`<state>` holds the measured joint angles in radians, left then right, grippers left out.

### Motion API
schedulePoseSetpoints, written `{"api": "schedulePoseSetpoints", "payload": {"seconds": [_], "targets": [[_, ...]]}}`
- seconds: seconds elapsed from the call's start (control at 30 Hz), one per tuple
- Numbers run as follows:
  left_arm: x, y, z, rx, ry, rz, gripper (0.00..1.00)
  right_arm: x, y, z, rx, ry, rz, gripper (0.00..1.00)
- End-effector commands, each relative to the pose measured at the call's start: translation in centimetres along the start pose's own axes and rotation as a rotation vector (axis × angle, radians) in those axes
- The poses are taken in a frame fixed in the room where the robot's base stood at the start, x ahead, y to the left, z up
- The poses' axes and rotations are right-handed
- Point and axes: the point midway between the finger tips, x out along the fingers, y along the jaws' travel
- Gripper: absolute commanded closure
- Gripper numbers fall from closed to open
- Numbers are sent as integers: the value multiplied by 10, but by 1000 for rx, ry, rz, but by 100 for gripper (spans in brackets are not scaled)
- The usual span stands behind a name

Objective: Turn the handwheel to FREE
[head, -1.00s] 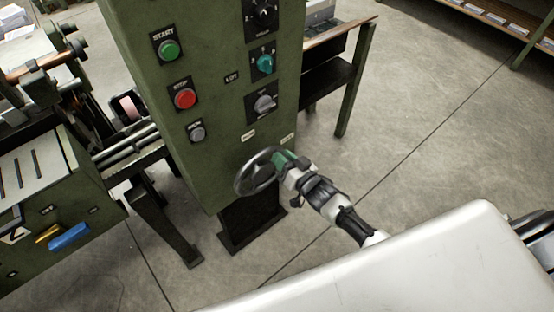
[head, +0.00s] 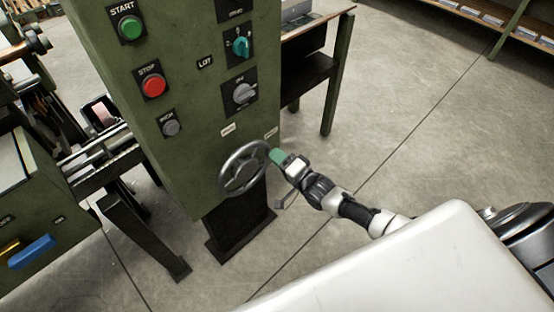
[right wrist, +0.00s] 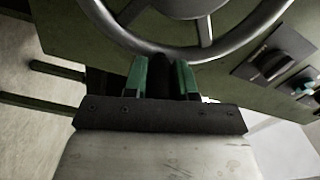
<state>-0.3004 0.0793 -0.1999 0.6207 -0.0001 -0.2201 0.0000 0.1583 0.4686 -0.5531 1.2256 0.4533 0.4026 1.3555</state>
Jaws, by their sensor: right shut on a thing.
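The metal handwheel (head: 223,180) is on the lower front of the green machine cabinet (head: 190,185). Its rim and spokes also show across the top of the right wrist view (right wrist: 215,52). My right gripper (head: 273,155), with green fingers, is at the right side of the wheel rim. In the right wrist view the fingers (right wrist: 161,70) stand a little apart and are shut on a dark part at the rim, which looks like the wheel's handle. Two small pale label plates (head: 228,130) (head: 271,132) sit above the wheel; their words are too small to read. My left gripper is not in view.
Green START (head: 130,27) and red STOP (head: 153,86) buttons, a grey button (head: 171,128) and rotary knobs (head: 243,94) are on the panel above the wheel. A dark-legged table (head: 325,70) stands behind at right. The floor to the right is open.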

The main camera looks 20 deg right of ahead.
Motion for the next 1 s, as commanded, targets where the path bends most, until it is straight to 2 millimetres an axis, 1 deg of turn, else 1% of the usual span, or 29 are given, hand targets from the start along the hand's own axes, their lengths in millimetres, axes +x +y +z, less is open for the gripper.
{"api": "schedulePoseSetpoints", "payload": {"seconds": [0.03, 0.2, 0.8, 0.83, 0.9, 1.0], "targets": [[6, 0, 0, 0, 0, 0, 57, -1, 7, 0, -1, 0, 5, 100], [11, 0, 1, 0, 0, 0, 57, -1, 12, 2, -6, -1, 6, 100], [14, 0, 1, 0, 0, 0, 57, -2, 15, 5, -9, -5, 10, 100], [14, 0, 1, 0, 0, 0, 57, -2, 15, 5, -9, -5, 10, 72], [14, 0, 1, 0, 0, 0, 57, -2, 15, 5, -8, -5, 10, 61], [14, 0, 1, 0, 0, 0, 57, -2, 14, 4, -8, -4, 7, 48]]}}
